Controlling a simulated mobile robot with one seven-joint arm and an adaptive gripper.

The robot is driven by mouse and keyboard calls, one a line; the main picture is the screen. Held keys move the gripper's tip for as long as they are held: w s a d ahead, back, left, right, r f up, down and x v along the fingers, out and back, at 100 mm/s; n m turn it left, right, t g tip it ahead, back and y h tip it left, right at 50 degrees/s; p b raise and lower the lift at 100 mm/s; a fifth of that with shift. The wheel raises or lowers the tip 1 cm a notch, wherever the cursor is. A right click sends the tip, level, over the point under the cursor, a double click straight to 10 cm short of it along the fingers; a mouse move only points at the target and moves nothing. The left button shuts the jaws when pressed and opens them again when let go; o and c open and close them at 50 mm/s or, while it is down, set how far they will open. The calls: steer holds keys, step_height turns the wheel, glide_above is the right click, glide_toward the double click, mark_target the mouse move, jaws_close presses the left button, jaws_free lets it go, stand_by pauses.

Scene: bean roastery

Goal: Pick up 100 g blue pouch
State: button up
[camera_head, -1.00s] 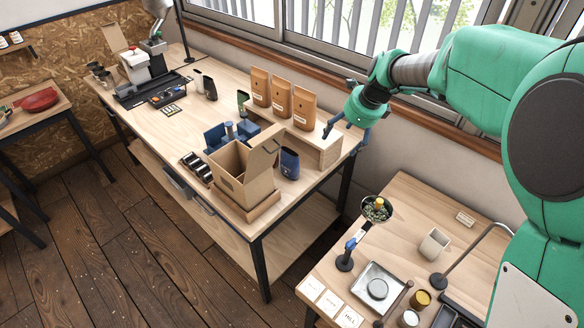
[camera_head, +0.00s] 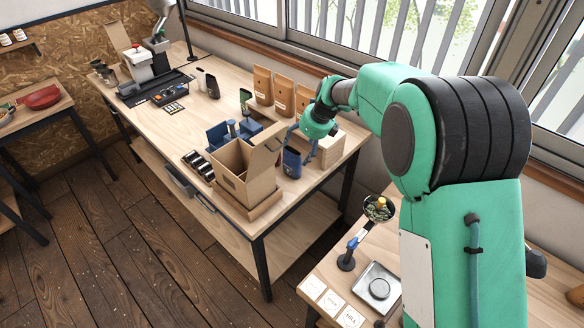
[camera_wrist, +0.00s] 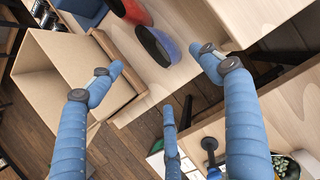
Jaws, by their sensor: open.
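The blue pouch (camera_head: 291,163) stands on the long bench to the right of the open cardboard box. In the wrist view, the blue pouch (camera_wrist: 155,46) shows a dark face and a blue edge, beyond my fingertips and between the two outer fingers. My gripper (camera_head: 303,147) is open and empty, with its blue fingers above and close around the pouch in the head view. In the wrist view my gripper (camera_wrist: 162,72) has its fingers spread. I cannot tell if any finger touches the pouch.
The cardboard box (camera_head: 246,172) with a raised flap stands close left of the pouch. A wooden riser (camera_head: 328,150) bearing brown pouches (camera_head: 283,96) is close behind and right. A red item (camera_wrist: 132,11) lies beyond the pouch. The bench's front edge is near.

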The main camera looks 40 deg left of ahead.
mark_target(294, 159)
steer(key=shift+f, duration=0.15)
steer(key=shift+b+x, duration=0.75)
steer(key=shift+x, duration=3.35)
steer(key=shift+a+f, duration=0.1)
steer(key=shift+b+x, duration=0.85)
steer(key=shift+x, duration=1.7)
steer(key=shift+c, duration=0.5)
steer(key=c, duration=0.9)
